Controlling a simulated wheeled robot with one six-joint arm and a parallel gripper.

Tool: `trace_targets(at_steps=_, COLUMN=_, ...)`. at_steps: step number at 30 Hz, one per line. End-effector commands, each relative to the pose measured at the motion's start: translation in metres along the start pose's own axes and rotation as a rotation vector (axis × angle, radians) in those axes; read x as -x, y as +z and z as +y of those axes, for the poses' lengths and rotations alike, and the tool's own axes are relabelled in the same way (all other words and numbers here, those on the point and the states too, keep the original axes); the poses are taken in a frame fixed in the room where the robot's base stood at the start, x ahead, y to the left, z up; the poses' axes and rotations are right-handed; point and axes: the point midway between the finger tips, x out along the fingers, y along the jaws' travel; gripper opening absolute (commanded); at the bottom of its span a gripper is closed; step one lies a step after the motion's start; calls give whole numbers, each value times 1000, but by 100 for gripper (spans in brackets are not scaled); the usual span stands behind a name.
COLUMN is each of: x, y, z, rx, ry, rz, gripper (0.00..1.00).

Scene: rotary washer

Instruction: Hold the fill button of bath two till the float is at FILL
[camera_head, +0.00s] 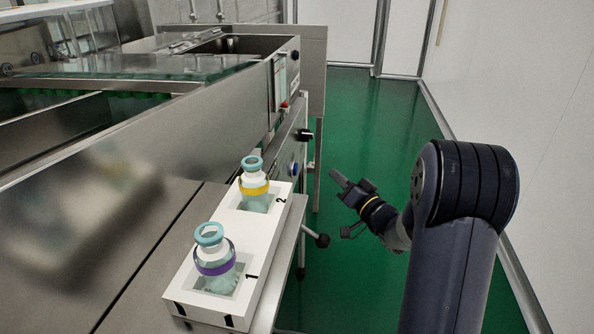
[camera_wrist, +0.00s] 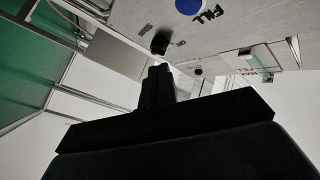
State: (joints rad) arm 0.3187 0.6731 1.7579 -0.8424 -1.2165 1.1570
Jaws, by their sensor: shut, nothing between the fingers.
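A blue button marked FILL (camera_wrist: 188,5) shows at the top edge of the wrist view, on a steel front panel. In the head view a blue button (camera_head: 294,168) sits low on the machine's front, below a black knob (camera_head: 304,135). Farther back is another blue button (camera_head: 295,55). I cannot read which bath each serves. A pale gauge strip (camera_head: 281,80) has a red spot near its foot; gauge lettering including FILL (camera_wrist: 262,75) shows in the wrist view. The float's level cannot be told. My gripper (camera_head: 337,177) is shut and empty, right of the panel and apart from it.
A white holder (camera_head: 245,226) marked 1 and 2 carries a purple-banded bottle (camera_head: 215,262) and a yellow-banded bottle (camera_head: 254,184) on the steel ledge. A black ball-ended handle (camera_head: 322,240) juts out below. Green floor (camera_head: 370,110) is clear towards the right wall.

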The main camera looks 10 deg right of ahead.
Motion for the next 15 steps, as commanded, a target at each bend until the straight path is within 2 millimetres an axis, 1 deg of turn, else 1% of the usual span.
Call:
trace_targets(at_steps=1, x=-6, y=6, z=-5, rx=-1, ry=-3, rz=-2, gripper=0)
trace_targets(at_steps=6, x=-23, y=18, z=-17, rx=-1, ry=-3, rz=-2, gripper=0)
trace_targets(at_steps=12, x=-39, y=30, z=-29, rx=-1, ry=-3, rz=-1, gripper=0)
trace_targets(at_steps=15, x=-44, y=33, z=-32, rx=-1, ry=-1, rz=0, gripper=0)
